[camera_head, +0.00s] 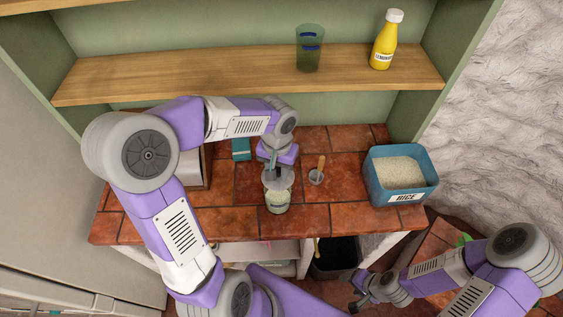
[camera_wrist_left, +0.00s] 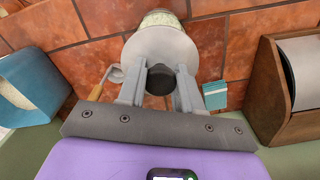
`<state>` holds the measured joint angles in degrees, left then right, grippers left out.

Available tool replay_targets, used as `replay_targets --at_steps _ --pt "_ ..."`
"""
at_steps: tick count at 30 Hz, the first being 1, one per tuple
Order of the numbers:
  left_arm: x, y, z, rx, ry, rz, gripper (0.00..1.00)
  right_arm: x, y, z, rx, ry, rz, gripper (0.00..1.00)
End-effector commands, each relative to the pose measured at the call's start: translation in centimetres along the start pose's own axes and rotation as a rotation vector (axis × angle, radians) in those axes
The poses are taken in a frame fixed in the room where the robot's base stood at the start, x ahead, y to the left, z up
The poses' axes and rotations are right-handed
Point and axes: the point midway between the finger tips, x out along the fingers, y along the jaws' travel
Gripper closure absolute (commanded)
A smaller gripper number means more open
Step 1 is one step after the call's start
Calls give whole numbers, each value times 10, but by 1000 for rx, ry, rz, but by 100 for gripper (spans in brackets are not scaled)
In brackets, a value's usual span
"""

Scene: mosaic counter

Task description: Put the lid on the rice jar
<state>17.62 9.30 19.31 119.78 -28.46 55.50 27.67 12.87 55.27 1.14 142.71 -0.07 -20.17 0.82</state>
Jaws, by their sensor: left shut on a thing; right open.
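My left gripper (camera_head: 273,163) is shut on the dark knob of a grey round lid (camera_head: 279,180). In the left wrist view, the gripper (camera_wrist_left: 159,88) has the black knob (camera_wrist_left: 159,80) between its fingers, with the lid's disc (camera_wrist_left: 165,43) beyond. The glass jar (camera_head: 278,204), with pale contents, stands upright at the counter's front. The lid is at the jar's top and hides its mouth; I cannot tell whether they touch. The jar also shows past the lid in the left wrist view (camera_wrist_left: 160,18). My right gripper (camera_head: 362,291) is open and empty, low in front of the counter.
A blue bin labelled RICE (camera_head: 423,184) stands right on the tiled counter (camera_head: 235,222). A wooden-handled scoop (camera_head: 318,173) lies right of the jar. A teal box (camera_head: 241,149) and wooden box (camera_wrist_left: 258,85) are left. The shelf holds a green glass (camera_head: 310,52) and yellow bottle (camera_head: 383,48).

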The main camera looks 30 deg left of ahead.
Motion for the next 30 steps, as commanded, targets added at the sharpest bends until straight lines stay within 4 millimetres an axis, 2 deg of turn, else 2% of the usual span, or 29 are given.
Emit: replay_targets --at_steps 16,30 --pt "49 0 0 0 0 1 97 37 14 -2 0 0 0 40" --pt "54 0 0 0 0 0 97 40 15 -2 0 0 0 40"
